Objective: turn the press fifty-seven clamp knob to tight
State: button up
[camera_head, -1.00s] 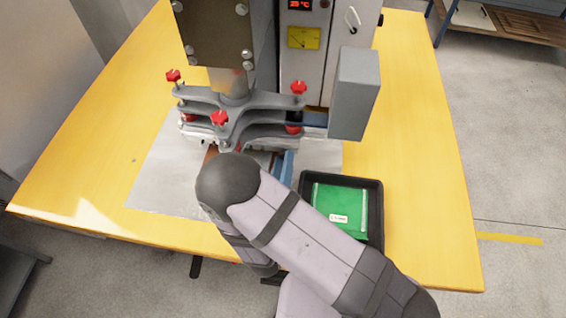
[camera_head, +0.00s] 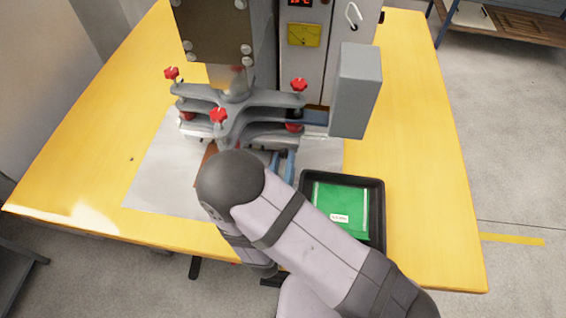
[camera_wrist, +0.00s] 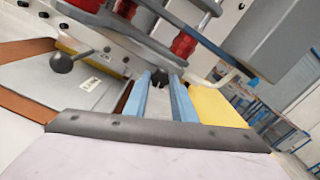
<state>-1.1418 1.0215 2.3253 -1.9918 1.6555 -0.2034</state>
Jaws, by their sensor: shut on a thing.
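My gripper (camera_wrist: 160,80) shows its two blue fingers in the wrist view, closed on a small dark knob-like part (camera_wrist: 158,74) at their tips. That part is mostly hidden between the fingers, so I cannot read its setting. The grey press (camera_head: 235,92) stands on the table, with red star knobs (camera_head: 218,116) on its plates. In the wrist view, red threaded parts (camera_wrist: 183,45) stand just beyond my fingertips. A separate dark ball-ended lever (camera_wrist: 62,63) is at the left, beside a white label (camera_wrist: 90,84). In the head view my arm hides most of the gripper.
A black tray (camera_head: 376,225) with a green thing (camera_head: 340,205) in it lies right of my arm. A grey box (camera_head: 356,90) juts out from the press cabinet (camera_head: 305,70). The yellow table (camera_head: 425,170) is clear at the right and left.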

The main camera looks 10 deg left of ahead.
jog(key=shift+m, duration=0.3)
jog(key=o, duration=1.1)
jog(key=shift+c, duration=0.2)
jog(key=shift+s, duration=0.1)
jog(key=shift+s+b, duration=0.7)
jog(key=shift+s, duration=2.85)
